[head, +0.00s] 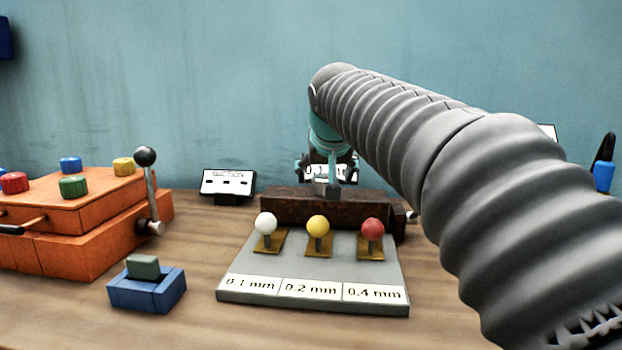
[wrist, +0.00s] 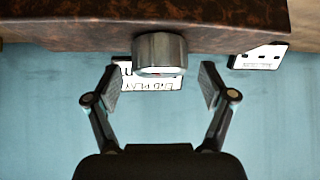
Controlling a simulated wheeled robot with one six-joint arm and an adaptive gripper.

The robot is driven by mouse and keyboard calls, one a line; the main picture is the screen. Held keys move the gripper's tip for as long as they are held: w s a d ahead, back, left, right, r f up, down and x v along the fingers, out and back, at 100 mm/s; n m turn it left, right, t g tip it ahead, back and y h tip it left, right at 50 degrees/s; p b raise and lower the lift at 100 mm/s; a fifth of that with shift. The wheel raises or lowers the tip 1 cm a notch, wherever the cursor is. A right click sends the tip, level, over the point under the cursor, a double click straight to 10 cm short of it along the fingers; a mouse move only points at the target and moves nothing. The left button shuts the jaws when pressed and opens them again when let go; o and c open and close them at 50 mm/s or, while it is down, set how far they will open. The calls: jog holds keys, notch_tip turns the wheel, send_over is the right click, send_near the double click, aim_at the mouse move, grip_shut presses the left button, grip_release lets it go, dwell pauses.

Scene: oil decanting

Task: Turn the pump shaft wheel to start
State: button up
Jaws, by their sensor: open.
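A short round metal piece (wrist: 160,53) stands out from the dark brown block (wrist: 70,30) in the wrist view; I take it for the pump shaft wheel. In the head view the brown block (head: 285,207) lies behind the grey board, and a small metal piece (head: 321,188) shows on its top. My gripper (wrist: 160,84) is open, with one finger to each side of the metal piece and clear gaps on both sides. In the head view my gripper (head: 330,175) is above the block, small and partly unclear.
A grey board (head: 312,270) with white, yellow and red knobs stands in front of the block. An orange box (head: 75,235) with a black-knobbed lever (head: 150,190) and a blue switch (head: 147,290) are at left. A sign (head: 228,184) stands behind. My arm covers the right side.

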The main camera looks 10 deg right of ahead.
jog(key=shift+x, duration=0.85)
jog(key=c, duration=1.2)
jog(key=shift+o, duration=0.2)
